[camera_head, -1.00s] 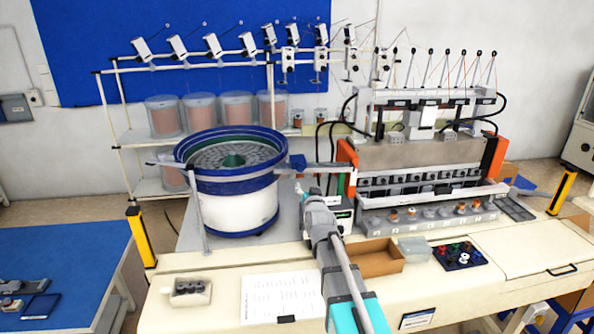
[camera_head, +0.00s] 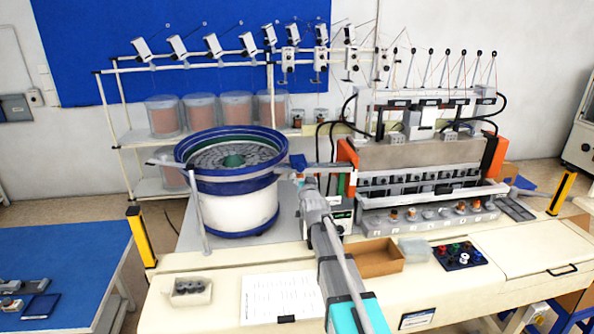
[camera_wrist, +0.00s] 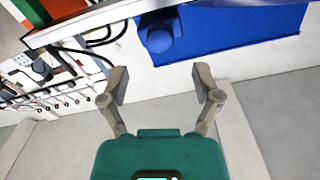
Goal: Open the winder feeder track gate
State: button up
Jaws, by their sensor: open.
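The feeder track (camera_head: 325,166) runs from the bowl feeder (camera_head: 235,205) to the winder (camera_head: 425,160) in the head view. A small blue part (camera_head: 298,162) sits at the track's bowl end; I cannot tell whether it is the gate. In the wrist view, a blue rounded part (camera_wrist: 158,38) shows beyond the fingertips, beside a pale rail (camera_wrist: 85,18) that looks like the track. My gripper (camera_wrist: 160,85) is open, with nothing between its fingers. In the head view it (camera_head: 309,182) is small and partly hidden by my arm, just below the track in the picture.
An orange block (camera_head: 347,160) stands at the winder's left end, close to my arm. A cardboard box (camera_head: 377,270), a clear container (camera_head: 414,250) and a dark tray of colored parts (camera_head: 460,257) lie on the right. A paper sheet (camera_head: 282,296) lies on the front left bench.

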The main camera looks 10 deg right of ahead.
aim_at(301, 169)
jog(key=w, duration=0.7)
jog(key=shift+w+d+r, duration=0.1)
jog(key=shift+w, duration=0.05)
grip_shut()
jog(key=shift+s, duration=0.2)
